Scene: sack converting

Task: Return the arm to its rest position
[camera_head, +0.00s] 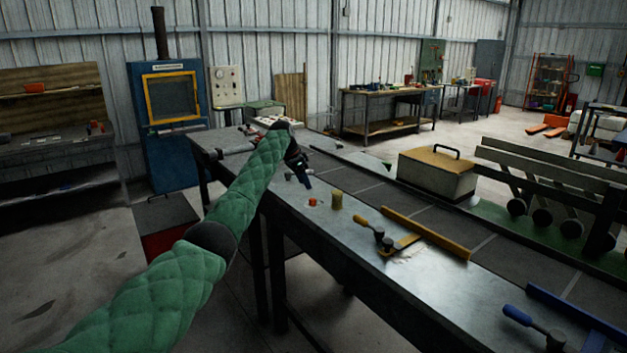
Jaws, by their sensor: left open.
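My left arm, in a green quilted cover, comes in from the lower left of the head view and reaches over the long metal workbench (345,215). My left gripper (305,180) is small and dark at the arm's far end. It is open, and I see nothing between its fingers. It hangs above the bench top, a little beyond a small orange piece (312,202) and a tan cylinder (336,200). My right gripper is not in view.
A yellow-handled clamp (375,234) and a yellow bar (426,232) lie on the bench. A blue-handled tool (532,324) is at the lower right. A lidded box (437,172) stands behind.

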